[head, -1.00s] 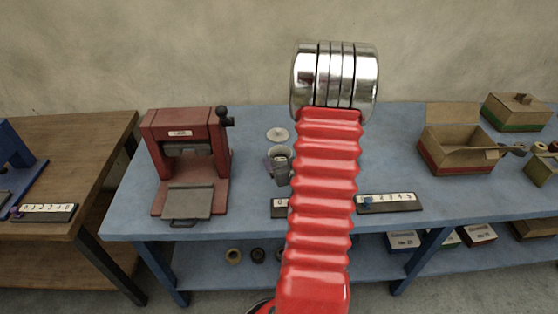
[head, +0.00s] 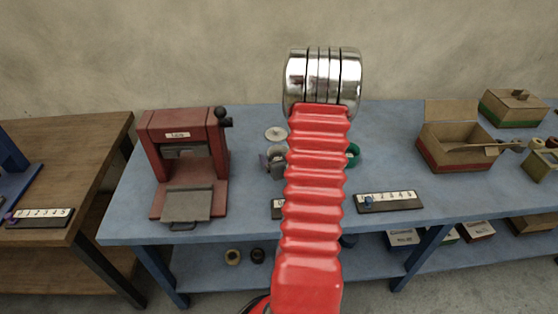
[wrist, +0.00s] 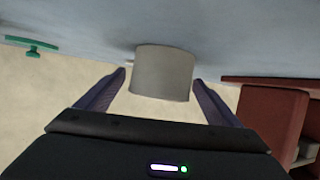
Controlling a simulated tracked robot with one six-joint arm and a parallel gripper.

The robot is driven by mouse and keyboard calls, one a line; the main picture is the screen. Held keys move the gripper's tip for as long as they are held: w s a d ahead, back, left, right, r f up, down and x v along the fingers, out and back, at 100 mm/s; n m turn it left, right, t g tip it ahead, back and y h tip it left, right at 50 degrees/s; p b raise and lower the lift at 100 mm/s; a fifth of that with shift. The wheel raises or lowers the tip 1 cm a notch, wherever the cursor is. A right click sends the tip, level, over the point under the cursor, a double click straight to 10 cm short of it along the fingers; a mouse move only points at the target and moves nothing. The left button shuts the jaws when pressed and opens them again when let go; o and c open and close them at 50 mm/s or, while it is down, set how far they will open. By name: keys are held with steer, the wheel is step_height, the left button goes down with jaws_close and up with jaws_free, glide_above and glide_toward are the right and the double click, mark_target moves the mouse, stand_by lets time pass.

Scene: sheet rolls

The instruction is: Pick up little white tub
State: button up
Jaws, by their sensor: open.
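The little white tub (wrist: 163,73) shows in the wrist view as a plain pale grey-white cylinder standing on the bench. My gripper (wrist: 160,88) is open, with one dark finger on each side of the tub and a visible gap on both sides.
A red press (head: 185,150) stands left on the blue bench (head: 400,135). A green object (head: 354,154) shows right of my arm. A number strip (head: 390,201) lies in front, and an open box (head: 455,150) stands right.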

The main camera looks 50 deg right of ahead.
steer(key=shift+c, duration=0.6)
steer(key=c, duration=1)
steer(key=shift+r, duration=0.2)
steer(key=shift+r, duration=4.85)
